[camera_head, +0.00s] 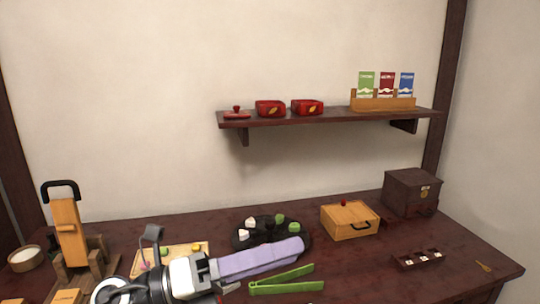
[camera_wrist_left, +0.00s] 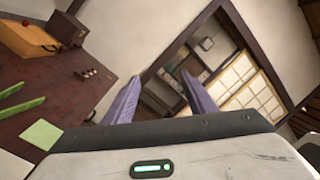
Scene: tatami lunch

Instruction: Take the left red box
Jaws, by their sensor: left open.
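The left red box (camera_head: 270,109) stands on the wall shelf, with a small gold mark on its front. A similar right red box (camera_head: 307,107) stands just beside it. A red lid (camera_head: 237,114) with a knob lies at the shelf's left end. My left gripper (camera_head: 297,248) is low over the table, well below the shelf and apart from the boxes. Its lilac fingers (camera_wrist_left: 161,76) are spread and empty in the left wrist view, facing a doorway. The boxes are out of the left wrist view. My right gripper is in neither view.
The dark shelf (camera_head: 340,115) also bears a wooden holder (camera_head: 383,104) with packets. Below, the table holds a round dark tray (camera_head: 240,240), green tongs (camera_head: 287,286), a wooden box (camera_head: 349,222) and a dark chest (camera_head: 411,192). The wall between shelf and table is clear.

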